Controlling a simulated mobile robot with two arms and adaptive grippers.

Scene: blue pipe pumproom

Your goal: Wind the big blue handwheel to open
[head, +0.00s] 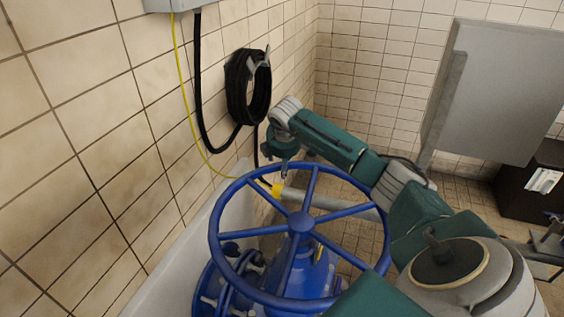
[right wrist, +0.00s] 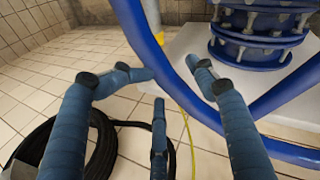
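The big blue handwheel (head: 301,221) sits on a blue valve (head: 300,272) in the middle of the head view. My right arm reaches over from the right, and my right gripper (head: 283,170) is at the wheel's far rim. In the right wrist view the blue rim (right wrist: 178,85) passes between the left and right fingertips of my right gripper (right wrist: 172,78). The fingers are bent inward but apart, and I see no clear grip on the rim. A third finger points up at the lower middle. My left gripper is not in view.
A black coiled hose (head: 248,88) hangs on the tiled wall beyond the wheel. A yellow cable (head: 184,85) runs down that wall. A grey pipe (head: 325,203) runs behind the wheel. A grey cabinet (head: 495,90) stands at the back right.

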